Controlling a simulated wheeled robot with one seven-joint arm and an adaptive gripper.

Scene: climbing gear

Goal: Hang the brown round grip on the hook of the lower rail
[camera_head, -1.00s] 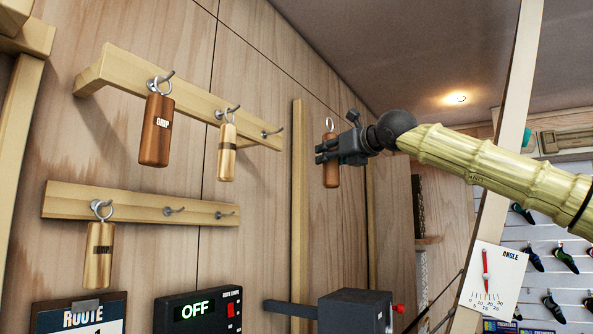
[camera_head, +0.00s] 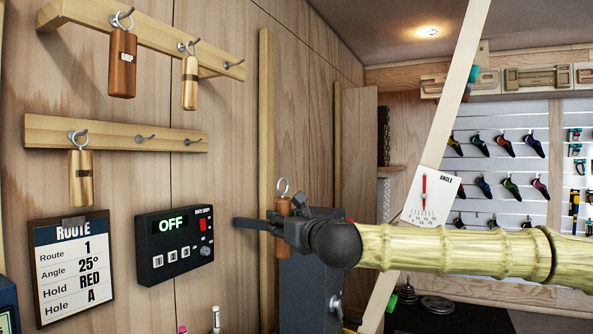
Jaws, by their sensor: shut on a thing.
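A brown round grip (camera_head: 282,206) with a metal ring on top is held upright in my gripper (camera_head: 284,228), which is shut on it. The lower rail (camera_head: 105,126) is on the wall to the left, higher in the picture than the held grip. A light wooden grip (camera_head: 81,180) hangs on its left hook. Its middle hook (camera_head: 145,139) and right hook (camera_head: 192,142) are bare. The held grip is apart from the rail, to its right.
The upper rail (camera_head: 160,38) carries another brown grip (camera_head: 122,65) and a light grip (camera_head: 190,85); its right hook is bare. A control box reading OFF (camera_head: 174,242) and a route board (camera_head: 73,265) are below. A dark box (camera_head: 308,290) stands below my gripper.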

